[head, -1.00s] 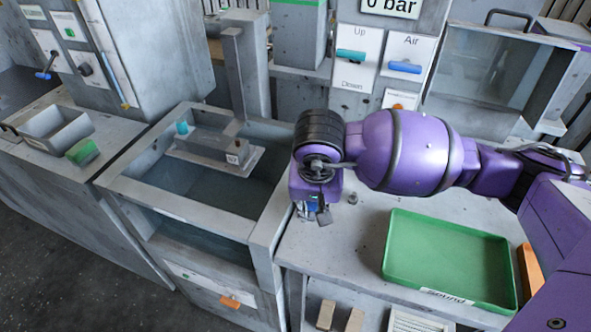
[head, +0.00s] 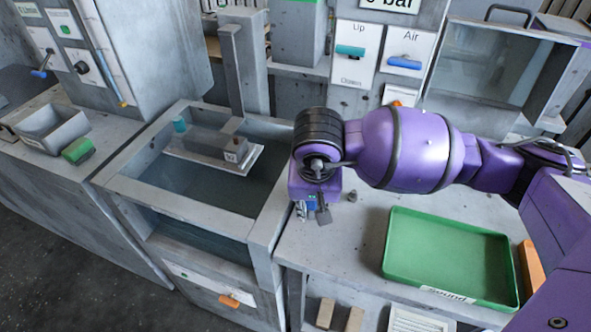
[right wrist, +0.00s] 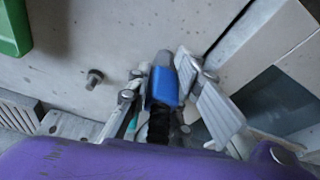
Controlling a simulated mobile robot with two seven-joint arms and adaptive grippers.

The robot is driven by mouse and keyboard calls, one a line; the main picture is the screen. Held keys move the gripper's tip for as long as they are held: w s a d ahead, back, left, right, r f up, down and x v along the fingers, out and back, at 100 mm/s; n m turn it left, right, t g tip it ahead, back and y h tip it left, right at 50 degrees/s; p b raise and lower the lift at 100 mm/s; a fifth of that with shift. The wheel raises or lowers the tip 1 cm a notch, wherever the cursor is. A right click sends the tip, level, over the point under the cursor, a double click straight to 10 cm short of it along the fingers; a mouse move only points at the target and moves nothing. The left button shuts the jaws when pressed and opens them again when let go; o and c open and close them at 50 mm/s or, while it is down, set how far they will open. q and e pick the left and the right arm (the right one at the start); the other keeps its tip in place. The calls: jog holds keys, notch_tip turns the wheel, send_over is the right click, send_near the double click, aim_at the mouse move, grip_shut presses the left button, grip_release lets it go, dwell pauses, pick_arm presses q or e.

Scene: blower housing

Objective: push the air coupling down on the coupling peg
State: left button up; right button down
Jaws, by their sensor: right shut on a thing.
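My right gripper (head: 312,210) points down over the bench top beside the tank, seen at the end of my purple arm. In the right wrist view its fingers (right wrist: 166,88) are closed around a blue air coupling (right wrist: 164,90) with a grey end and a black hose. In the head view the coupling is mostly hidden by the gripper. A short metal peg (right wrist: 95,78) stands bare on the bench, apart from the gripper, and shows in the head view (head: 352,195). Whether it is the coupling peg, or another sits under the coupling, I cannot tell. My left gripper is not in view.
A green tray (head: 455,292) lies on the bench to the right. The open water tank (head: 185,207) is left of the gripper, with a grey part on a plate (head: 250,158) over it. A panel with a blue Air lever (head: 403,63) stands behind.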

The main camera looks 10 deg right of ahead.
jog(key=c, duration=1.5)
grip_release()
jog(key=shift+r, duration=0.1)
jog(key=v, duration=1.2)
jog(key=shift+s, duration=0.1)
